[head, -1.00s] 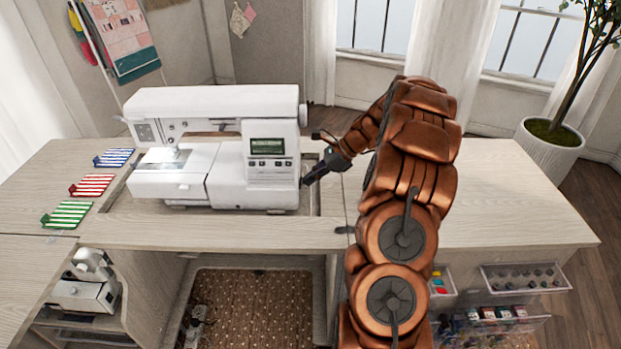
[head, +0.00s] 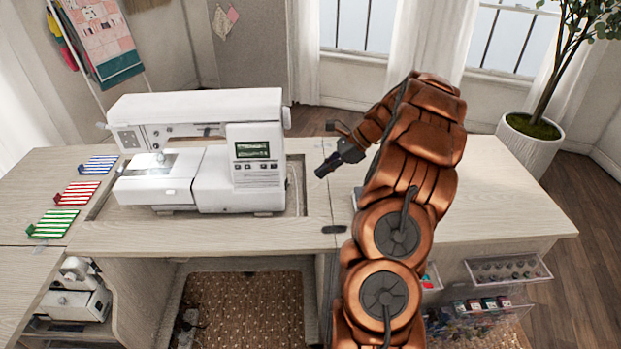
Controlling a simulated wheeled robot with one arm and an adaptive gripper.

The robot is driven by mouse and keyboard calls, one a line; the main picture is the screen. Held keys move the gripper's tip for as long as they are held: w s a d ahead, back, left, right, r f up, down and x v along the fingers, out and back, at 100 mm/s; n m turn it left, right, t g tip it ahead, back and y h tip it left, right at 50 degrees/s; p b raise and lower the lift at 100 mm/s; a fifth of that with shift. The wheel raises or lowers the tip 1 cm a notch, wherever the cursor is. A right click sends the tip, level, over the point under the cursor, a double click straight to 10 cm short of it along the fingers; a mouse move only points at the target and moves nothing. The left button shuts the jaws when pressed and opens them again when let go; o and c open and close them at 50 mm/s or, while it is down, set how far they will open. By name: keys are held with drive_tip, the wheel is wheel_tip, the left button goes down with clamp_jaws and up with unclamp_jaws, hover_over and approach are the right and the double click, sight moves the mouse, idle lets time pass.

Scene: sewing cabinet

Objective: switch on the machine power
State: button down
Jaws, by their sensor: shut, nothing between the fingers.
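The white sewing machine (head: 205,178) sits in the recess of the cabinet top, left of my arm. No power switch can be made out on the side facing me; the machine's right side is mostly turned away. My gripper (head: 322,172) is shut and empty. It hangs over the tabletop to the right of the machine, apart from it, pointing down and left.
The cabinet top (head: 480,205) is clear to the right of my arm. Blue (head: 98,165), red (head: 77,192) and green (head: 52,223) striped pieces lie at the left. A potted plant (head: 529,145) stands behind at the right. A second machine (head: 75,290) sits on a lower shelf.

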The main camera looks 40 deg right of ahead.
drive_tip(key=shift+s+a+v, duration=0.1)
drive_tip(key=shift+s+v, duration=0.1)
drive_tip(key=shift+v, duration=1.05)
drive_tip(key=shift+s+a+v, duration=0.15)
drive_tip(key=shift+v, duration=1.1)
drive_tip(key=shift+a+r, duration=0.1)
drive_tip(key=s+a+r+n+g+h+p, duration=0.1)
drive_tip(key=s+a+r+n+g, duration=0.2)
drive_tip(key=a, duration=0.6)
drive_tip(key=s+a+r+n+p, duration=0.15)
drive_tip(key=a+r+n, duration=0.3)
drive_tip(key=a, duration=0.55)
drive_tip(key=s+a+r+n+g+h+p, duration=0.1)
drive_tip(key=s+a+r+n+g, duration=0.15)
drive_tip(key=a+n, duration=0.45)
drive_tip(key=s+a+n+h+p, duration=0.2)
drive_tip(key=s+a+n, duration=0.2)
drive_tip(key=s, duration=0.7)
drive_tip(key=s+a+n+g+h+p, duration=0.1)
drive_tip(key=s+a+n+h+p, duration=0.1)
drive_tip(key=s+n, duration=0.4)
drive_tip(key=s+a+h, duration=0.1)
drive_tip(key=s+a, duration=0.1)
drive_tip(key=s, duration=0.3)
drive_tip(key=shift+s+r+h, duration=0.3)
